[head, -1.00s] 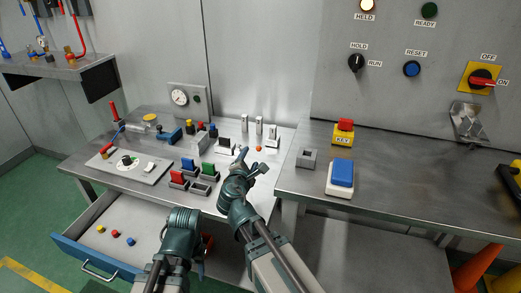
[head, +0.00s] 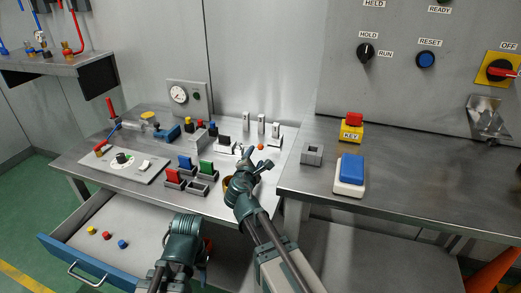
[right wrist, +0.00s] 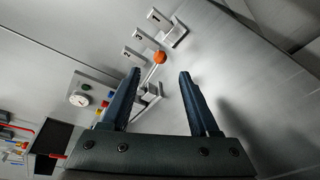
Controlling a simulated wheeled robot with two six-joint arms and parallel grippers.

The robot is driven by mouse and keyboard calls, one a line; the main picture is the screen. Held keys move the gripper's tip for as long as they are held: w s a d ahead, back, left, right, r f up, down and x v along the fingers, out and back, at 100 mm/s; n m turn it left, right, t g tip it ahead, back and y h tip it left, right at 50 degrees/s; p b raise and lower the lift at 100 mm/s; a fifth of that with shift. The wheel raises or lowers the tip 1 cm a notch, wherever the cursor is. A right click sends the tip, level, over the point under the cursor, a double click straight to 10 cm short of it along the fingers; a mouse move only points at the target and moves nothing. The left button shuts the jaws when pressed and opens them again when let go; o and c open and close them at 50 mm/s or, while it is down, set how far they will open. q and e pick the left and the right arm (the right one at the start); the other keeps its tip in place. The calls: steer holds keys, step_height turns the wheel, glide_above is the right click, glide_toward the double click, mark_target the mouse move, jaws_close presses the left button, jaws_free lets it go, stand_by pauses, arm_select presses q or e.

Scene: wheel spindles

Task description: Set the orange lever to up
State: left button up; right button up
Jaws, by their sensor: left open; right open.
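The orange lever is a thin metal rod with an orange ball knob (head: 261,147) on the bench panel. The right wrist view shows its knob (right wrist: 160,57) just beyond my fingertips, with the rod running back to a bracket. My right gripper (head: 259,157) is open and empty close by the knob. In the right wrist view its two fingers (right wrist: 159,74) stand on either side of the lever's line; I cannot tell whether they touch it. My left gripper (head: 189,225) is low at the front, above the drawer area, and its fingers are hard to make out.
Upright numbered plates (right wrist: 154,16) stand beyond the knob. The drawer (head: 85,262) is open.

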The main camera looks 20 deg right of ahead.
mark_target(260, 148)
steer(key=b+x, duration=0.1)
steer(key=x, duration=0.8)
steer(key=shift+w+d+b, duration=0.2)
steer(key=shift+w+b, duration=0.05)
steer(key=shift+b, duration=0.1)
jaws_close()
stand_by(0.9)
